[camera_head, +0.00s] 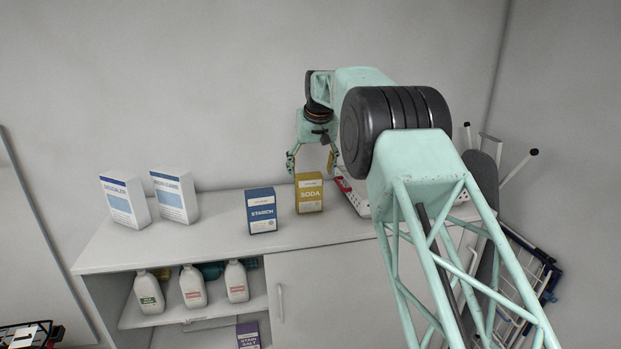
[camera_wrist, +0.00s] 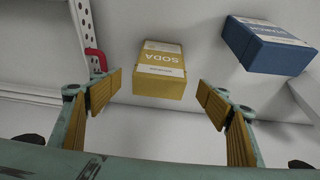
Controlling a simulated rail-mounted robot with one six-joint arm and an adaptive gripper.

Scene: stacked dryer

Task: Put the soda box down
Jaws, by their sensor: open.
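The yellow soda box (camera_head: 309,193) stands upright on the white counter (camera_head: 180,246), just right of the blue starch box (camera_head: 261,210). My gripper (camera_head: 311,164) is above and slightly behind the soda box in the head view, its fingers spread and empty. In the wrist view the soda box (camera_wrist: 160,70) lies ahead of and between the two open yellow-padded fingers (camera_wrist: 157,104), with a gap on each side and no contact visible. The starch box (camera_wrist: 266,45) is at the upper right of the wrist view.
Two white-and-blue boxes, a descaler box (camera_head: 125,200) and another (camera_head: 174,195), stand at the counter's left. A white perforated basket with a red part (camera_head: 343,184) is close right of the soda box. Bottles (camera_head: 193,287) stand on the shelf below. Counter space left of the starch box is clear.

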